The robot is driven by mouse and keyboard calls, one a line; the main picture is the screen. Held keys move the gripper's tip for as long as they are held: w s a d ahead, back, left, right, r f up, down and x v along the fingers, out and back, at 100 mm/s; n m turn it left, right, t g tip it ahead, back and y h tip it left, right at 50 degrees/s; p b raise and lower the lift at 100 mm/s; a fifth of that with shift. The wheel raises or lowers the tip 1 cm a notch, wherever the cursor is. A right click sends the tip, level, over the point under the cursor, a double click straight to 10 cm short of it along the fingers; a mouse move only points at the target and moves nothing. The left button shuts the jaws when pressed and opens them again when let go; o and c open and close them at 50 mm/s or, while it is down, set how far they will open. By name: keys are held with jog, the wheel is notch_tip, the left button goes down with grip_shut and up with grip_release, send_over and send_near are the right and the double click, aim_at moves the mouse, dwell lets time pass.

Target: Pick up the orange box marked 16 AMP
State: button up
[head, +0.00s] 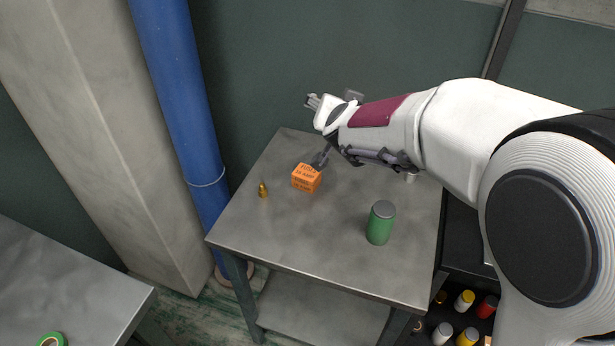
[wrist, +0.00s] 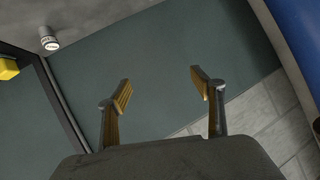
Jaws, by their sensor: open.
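The orange box (head: 306,178) with dark print sits on the grey metal table, toward its back left. My gripper shows in the wrist view (wrist: 160,92) with its two fingers apart and nothing between them. It faces the dark green wall there, and the orange box is not in that view. In the head view my arm reaches in from the right and hides much of the gripper. A dark finger-like part (head: 320,159) overlaps the box's upper right edge; I cannot tell whether it touches.
A brass fitting (head: 263,190) stands left of the box. A green can (head: 380,224) stands at the front right of the table (head: 300,245). A white item (head: 411,177) is partly hidden under my arm. A blue pipe (head: 180,90) rises behind the table's left side.

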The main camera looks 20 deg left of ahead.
jog(key=w+a+f+h, duration=0.1)
jog(key=w+a+f, duration=0.1)
jog(key=a+f, duration=0.25)
jog(key=m+t+h, duration=0.1)
jog(key=h, duration=0.1)
send_over(303, 174)
jog(key=s+d, duration=0.1)
jog(key=d, duration=0.1)
notch_tip(303, 174, down, 6)
jog(key=s+a+f+h, duration=0.1)
jog(key=f, duration=0.2)
jog(key=s+a+f+h, duration=0.1)
jog(key=s+f, duration=0.1)
jog(key=f, duration=0.2)
jog(key=s+a+f+h, duration=0.1)
jog(key=f, duration=0.3)
jog(key=shift+s+f+m+t, duration=0.2)
jog(key=shift+s+m+t, duration=0.1)
jog(key=shift+m, duration=0.1)
jog(key=shift+s+f, duration=0.2)
jog(key=shift+f, duration=0.25)
jog(key=shift+x, duration=1.3)
jog(key=shift+w+d, duration=0.1)
jog(key=shift+d, duration=0.05)
